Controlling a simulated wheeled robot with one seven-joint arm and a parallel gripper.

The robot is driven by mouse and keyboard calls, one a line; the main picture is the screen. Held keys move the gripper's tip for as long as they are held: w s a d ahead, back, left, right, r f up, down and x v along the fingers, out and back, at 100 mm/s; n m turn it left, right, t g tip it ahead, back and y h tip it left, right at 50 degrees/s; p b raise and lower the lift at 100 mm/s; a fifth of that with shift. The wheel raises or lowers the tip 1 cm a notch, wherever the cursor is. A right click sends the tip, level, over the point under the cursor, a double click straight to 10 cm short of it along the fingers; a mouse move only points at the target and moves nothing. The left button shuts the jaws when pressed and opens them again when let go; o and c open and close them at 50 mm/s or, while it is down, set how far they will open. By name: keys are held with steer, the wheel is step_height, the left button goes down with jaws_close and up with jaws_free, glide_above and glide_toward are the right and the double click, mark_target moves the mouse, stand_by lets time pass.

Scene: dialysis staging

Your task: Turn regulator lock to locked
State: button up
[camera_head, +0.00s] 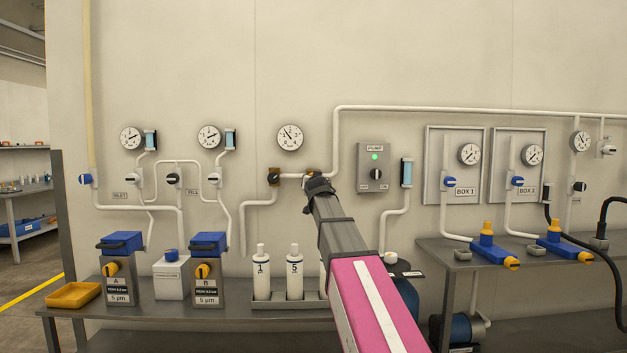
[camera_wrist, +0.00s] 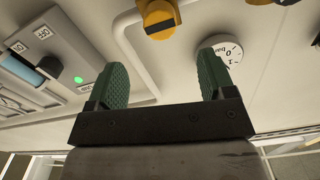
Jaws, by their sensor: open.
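My gripper (camera_head: 318,182) is at the pipe run on the wall, just below and right of the middle gauge. In the wrist view my gripper (camera_wrist: 162,85) is open, its two green-padded fingers apart with nothing between them. An orange-yellow knob (camera_wrist: 158,12) with a dark band shows at the top edge of the wrist view, beyond the fingertips and roughly centred between them. It may be the regulator lock; I see no readable lock marking. In the head view my gripper mostly covers this spot.
The middle gauge (camera_head: 289,138) is above left of my gripper, partly behind the right finger in the wrist view (camera_wrist: 232,48). The pump panel (camera_head: 376,167) with its green light is close on the right. White bottles (camera_head: 294,275) stand below.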

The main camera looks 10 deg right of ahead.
steer(key=w, duration=0.7)
steer(key=w+d, duration=0.1)
steer(key=w, duration=0.2)
steer(key=shift+w+d, duration=0.1)
steer(key=shift+w, duration=0.15)
steer(key=shift+c, duration=0.2)
steer(key=c, duration=0.9)
